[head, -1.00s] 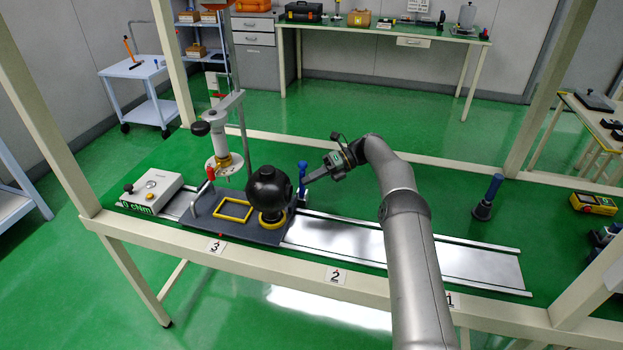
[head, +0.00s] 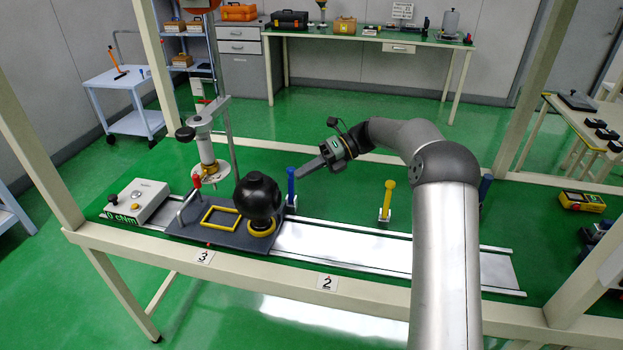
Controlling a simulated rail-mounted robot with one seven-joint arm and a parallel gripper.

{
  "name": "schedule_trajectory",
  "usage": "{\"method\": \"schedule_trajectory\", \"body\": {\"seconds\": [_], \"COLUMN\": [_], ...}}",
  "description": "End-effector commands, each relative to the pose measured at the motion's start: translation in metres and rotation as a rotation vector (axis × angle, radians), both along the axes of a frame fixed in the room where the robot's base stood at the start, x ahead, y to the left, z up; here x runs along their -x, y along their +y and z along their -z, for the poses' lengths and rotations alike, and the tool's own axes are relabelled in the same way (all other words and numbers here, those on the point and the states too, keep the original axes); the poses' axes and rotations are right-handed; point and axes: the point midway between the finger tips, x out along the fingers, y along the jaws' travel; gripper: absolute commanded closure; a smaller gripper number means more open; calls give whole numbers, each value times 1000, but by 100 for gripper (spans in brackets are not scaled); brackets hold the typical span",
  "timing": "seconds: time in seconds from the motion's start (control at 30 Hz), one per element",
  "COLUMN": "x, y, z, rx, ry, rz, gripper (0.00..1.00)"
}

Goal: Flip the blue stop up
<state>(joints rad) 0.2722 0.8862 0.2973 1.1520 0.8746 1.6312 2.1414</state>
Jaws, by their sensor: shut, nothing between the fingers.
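The blue stop (head: 291,184) stands upright at the right end of the dark plate (head: 215,235) on the rail, just behind and right of a black ball-shaped part (head: 259,197). My gripper (head: 299,174) is shut and empty. It reaches in from the right, its tips close to the upper part of the blue stop. I cannot tell whether they touch it.
A yellow-handled stop (head: 386,200) stands behind the metal rail (head: 345,248). A grey box (head: 139,202) sits at the rail's left end. The rail right of the plate is clear.

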Motion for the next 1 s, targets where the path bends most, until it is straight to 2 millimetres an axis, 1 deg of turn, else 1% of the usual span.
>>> {"method": "schedule_trajectory", "body": {"seconds": [0.03,0.1,0.2,0.3,0.5,0.87,0.97,1.0], "x": [11,25,41,52,61,62,75,86], "y": [-2,-5,-7,-9,-10,-10,-5,-2], "z": [-5,-11,-18,-23,-27,-27,-28,-28], "rx": [2,2,1,0,0,0,40,68], "ry": [-1,1,0,1,1,1,-78,-139], "rz": [1,0,0,0,-1,-1,-46,-81], "gripper": [100,100,100,100,100,100,100,100]}}
